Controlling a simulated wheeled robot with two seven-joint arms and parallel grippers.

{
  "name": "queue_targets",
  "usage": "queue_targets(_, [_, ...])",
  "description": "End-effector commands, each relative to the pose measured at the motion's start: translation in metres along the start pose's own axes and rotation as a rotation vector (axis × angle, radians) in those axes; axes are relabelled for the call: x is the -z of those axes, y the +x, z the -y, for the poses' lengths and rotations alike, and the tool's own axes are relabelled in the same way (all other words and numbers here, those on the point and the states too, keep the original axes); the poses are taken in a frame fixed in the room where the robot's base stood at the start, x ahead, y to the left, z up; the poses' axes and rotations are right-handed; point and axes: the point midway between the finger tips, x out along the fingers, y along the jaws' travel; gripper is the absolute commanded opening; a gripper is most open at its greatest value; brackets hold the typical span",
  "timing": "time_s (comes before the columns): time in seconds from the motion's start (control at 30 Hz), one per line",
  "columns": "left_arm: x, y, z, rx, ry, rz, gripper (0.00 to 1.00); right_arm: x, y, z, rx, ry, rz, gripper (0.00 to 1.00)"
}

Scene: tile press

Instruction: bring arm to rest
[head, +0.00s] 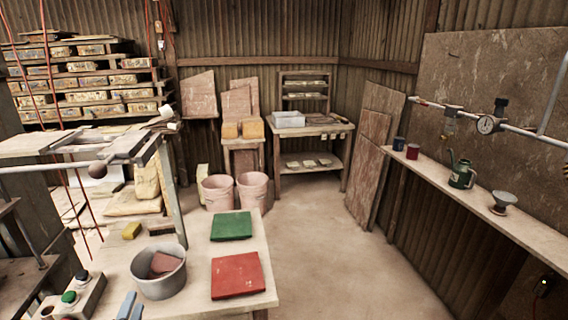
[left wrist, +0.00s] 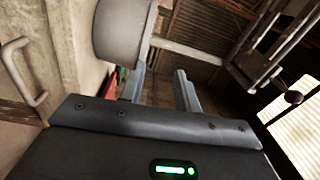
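My left gripper (head: 128,306) shows only as blue-grey fingertips at the bottom edge of the head view, in front of the grey metal pot (head: 160,283). In the left wrist view, the left gripper (left wrist: 163,82) has its two fingers apart, with nothing between them. The pot also shows in the left wrist view (left wrist: 118,35), close beside one finger. A reddish-brown piece (head: 164,262) lies in the pot. A green tile (head: 231,226) and a red tile (head: 237,276) lie flat on the worktable (head: 205,258), right of the pot. My right gripper is not in view.
A control box with a green button (head: 69,297) and a dark button stands left of the pot. A yellow block (head: 131,230) lies behind it. Pink buckets (head: 251,188) stand beyond the table. The floor (head: 320,240) right of the table is clear.

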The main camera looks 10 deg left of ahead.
Motion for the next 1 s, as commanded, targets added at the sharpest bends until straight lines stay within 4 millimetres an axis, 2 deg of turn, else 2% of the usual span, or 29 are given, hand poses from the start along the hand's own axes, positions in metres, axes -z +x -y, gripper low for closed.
queue_targets(0.07, [0.013, -0.011, -0.024, -0.126, -0.123, -0.022, 0.32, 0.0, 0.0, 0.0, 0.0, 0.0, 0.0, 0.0])
queue_targets(0.17, [0.034, -0.038, -0.068, -0.379, -0.354, -0.014, 0.32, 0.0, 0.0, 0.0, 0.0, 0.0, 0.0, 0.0])
queue_targets(0.2, [0.043, -0.054, -0.085, -0.486, -0.444, 0.008, 0.32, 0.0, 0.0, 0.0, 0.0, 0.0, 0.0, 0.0])
queue_targets(0.3, [0.058, -0.093, -0.118, -0.711, -0.623, 0.101, 0.32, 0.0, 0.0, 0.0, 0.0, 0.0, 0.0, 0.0])
queue_targets(0.5, [0.07, -0.159, -0.153, -0.998, -0.82, 0.335, 0.32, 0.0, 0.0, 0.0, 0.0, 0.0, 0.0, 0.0])
queue_targets(0.77, [0.071, -0.236, -0.169, -1.207, -0.938, 0.687, 0.32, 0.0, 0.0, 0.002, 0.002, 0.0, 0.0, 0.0])
queue_targets(1.0, [0.072, -0.227, -0.24, -1.228, -0.924, 0.715, 0.32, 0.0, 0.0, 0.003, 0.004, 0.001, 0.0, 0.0])
